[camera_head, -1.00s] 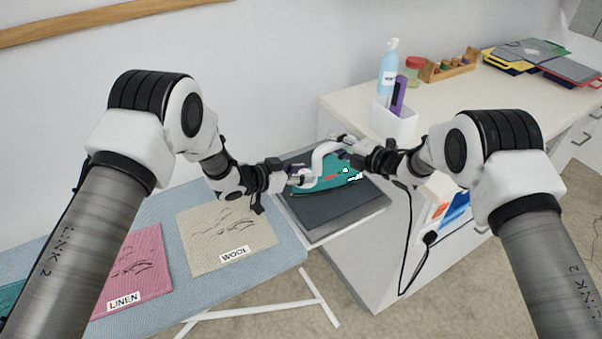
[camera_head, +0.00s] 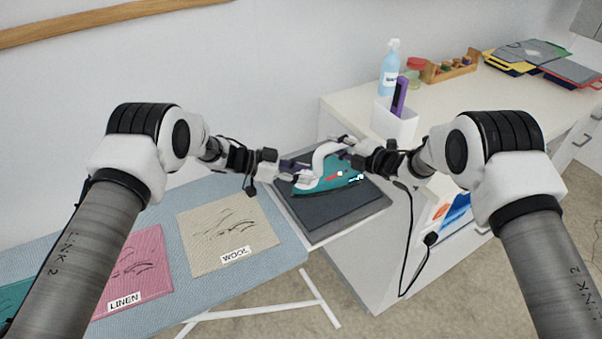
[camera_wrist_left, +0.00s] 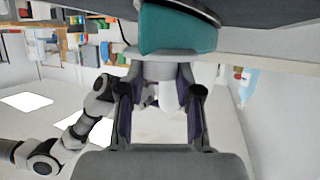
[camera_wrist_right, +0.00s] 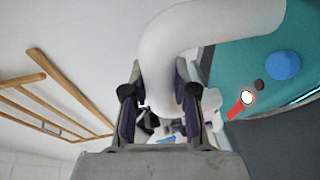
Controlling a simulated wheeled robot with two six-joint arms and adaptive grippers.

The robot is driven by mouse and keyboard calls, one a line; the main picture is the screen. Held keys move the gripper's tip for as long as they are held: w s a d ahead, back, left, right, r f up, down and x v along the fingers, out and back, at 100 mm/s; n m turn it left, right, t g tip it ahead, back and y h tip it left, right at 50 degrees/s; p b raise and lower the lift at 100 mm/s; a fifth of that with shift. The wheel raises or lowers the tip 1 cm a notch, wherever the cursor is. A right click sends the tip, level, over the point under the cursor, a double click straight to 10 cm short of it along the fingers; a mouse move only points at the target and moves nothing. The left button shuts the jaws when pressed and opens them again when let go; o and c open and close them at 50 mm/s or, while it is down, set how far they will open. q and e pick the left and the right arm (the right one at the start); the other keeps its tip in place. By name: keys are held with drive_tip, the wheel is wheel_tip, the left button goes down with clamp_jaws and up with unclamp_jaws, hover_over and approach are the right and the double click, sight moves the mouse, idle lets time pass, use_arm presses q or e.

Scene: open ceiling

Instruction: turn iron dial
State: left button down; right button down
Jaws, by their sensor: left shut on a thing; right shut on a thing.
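The iron (camera_head: 327,187) has a teal body and a white curved handle (camera_head: 322,158), and sits over a dark grey rest pad (camera_head: 322,212). My left gripper (camera_head: 300,173) is shut on a white part at the iron's rear, seen between its fingers in the left wrist view (camera_wrist_left: 160,88). My right gripper (camera_head: 346,148) is shut on the upper front of the handle, which also fills its jaws in the right wrist view (camera_wrist_right: 160,85). That view shows a blue round knob (camera_wrist_right: 283,66) and a red strip with a white dot (camera_wrist_right: 247,97) on the teal body, both clear of the fingers.
The blue ironing board (camera_head: 185,272) holds a beige WOOL cloth (camera_head: 215,232) and a pink LINEN cloth (camera_head: 140,265). A white cabinet (camera_head: 345,105) carries a white holder (camera_head: 393,122), a blue spray bottle (camera_head: 389,72) and a wooden tray. A black cord (camera_head: 411,240) hangs down its side.

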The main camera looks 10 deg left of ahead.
use_arm(q)
drive_tip(key=shift+d+m+g, duration=0.1)
drive_tip(key=shift+m+g, duration=0.4)
drive_tip(key=c, duration=0.8)
unclamp_jaws()
drive_tip(key=shift+o, duration=0.2)
drive_tip(key=v, duration=1.2)
